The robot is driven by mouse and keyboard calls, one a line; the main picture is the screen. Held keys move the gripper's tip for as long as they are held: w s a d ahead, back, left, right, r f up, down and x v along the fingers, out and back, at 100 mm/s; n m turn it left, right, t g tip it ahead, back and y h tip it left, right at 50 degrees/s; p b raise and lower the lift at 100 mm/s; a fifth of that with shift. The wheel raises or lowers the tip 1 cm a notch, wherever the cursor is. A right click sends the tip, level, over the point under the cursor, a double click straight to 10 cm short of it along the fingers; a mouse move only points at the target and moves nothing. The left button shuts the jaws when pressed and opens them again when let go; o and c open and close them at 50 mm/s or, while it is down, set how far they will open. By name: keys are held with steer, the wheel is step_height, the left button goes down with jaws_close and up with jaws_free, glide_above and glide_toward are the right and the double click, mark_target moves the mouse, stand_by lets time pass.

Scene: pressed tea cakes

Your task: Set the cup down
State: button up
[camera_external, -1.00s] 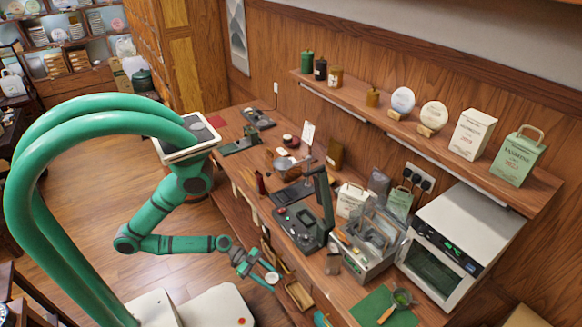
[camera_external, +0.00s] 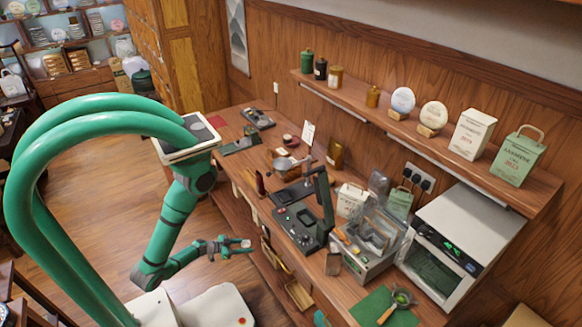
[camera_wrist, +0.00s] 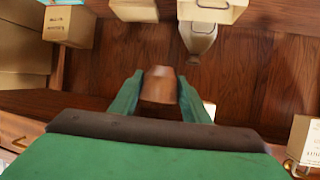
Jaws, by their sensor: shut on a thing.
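The cup (camera_wrist: 159,86) is a small brown vessel held between the two green fingers of my gripper (camera_wrist: 157,92) in the wrist view. The cup is clear of any surface there. Its inside is not visible, and it is blurred in the wrist view.
Below the front edge is an open drawer (camera_external: 299,294).

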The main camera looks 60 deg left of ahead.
steer(key=w+a+r+n+y, duration=0.2)
steer(key=a+r, duration=0.1)
steer(key=a, duration=0.9)
steer(key=w+a+r+n+y, duration=0.1)
steer(key=w+a+r+y, duration=0.15)
steer(key=a, duration=0.95)
steer(key=w+a+r+n+y, duration=0.15)
steer(key=a+r, duration=0.25)
steer(key=a, duration=0.7)
steer(key=s+a+r+n+g+y, duration=0.25)
steer(key=s+a+r, duration=0.25)
steer(key=a+r, duration=0.65)
steer(key=s+a+r+n+g+y, duration=0.1)
steer(key=s+a+r+n+y, duration=0.35)
steer(key=a+r, duration=0.75)
step_height(320, 180, up, 7)
steer(key=m+t+h, duration=0.3)
steer(key=m+h, duration=0.2)
glide_above(254, 154)
steer(key=shift+w+f, duration=0.15)
steer(key=shift+f, duration=3.55)
